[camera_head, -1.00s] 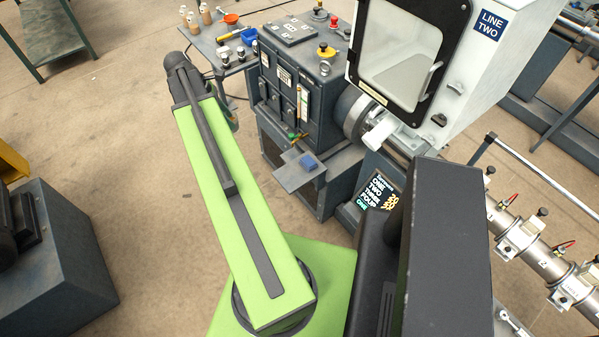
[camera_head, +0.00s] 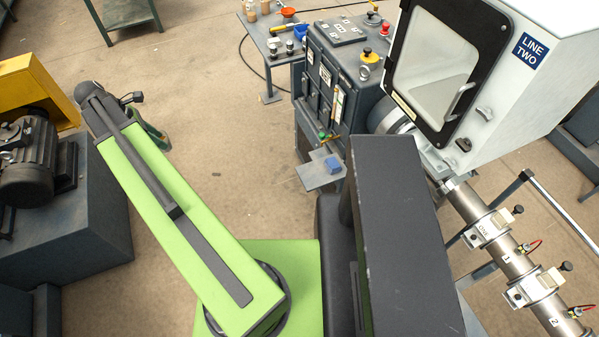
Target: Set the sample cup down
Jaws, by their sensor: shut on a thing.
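My green arm (camera_head: 185,215) reaches from my base at the bottom to its dark elbow joint (camera_head: 90,92) at the upper left. Beyond the elbow, only a short piece of the lower link (camera_head: 153,132) shows beside the arm. My gripper is hidden below or behind the arm, so its fingers and anything in them do not show. I cannot make out a sample cup in a grip. Small cup-like pieces (camera_head: 290,47) stand on the side table (camera_head: 262,30) at the top, too small to identify.
The grey control cabinet (camera_head: 345,70) has a small shelf (camera_head: 315,178) with a blue block (camera_head: 333,165). A white LINE TWO housing (camera_head: 530,85) and pipe (camera_head: 500,240) are on the right. A motor (camera_head: 28,160) on a grey block is at left. Floor between is clear.

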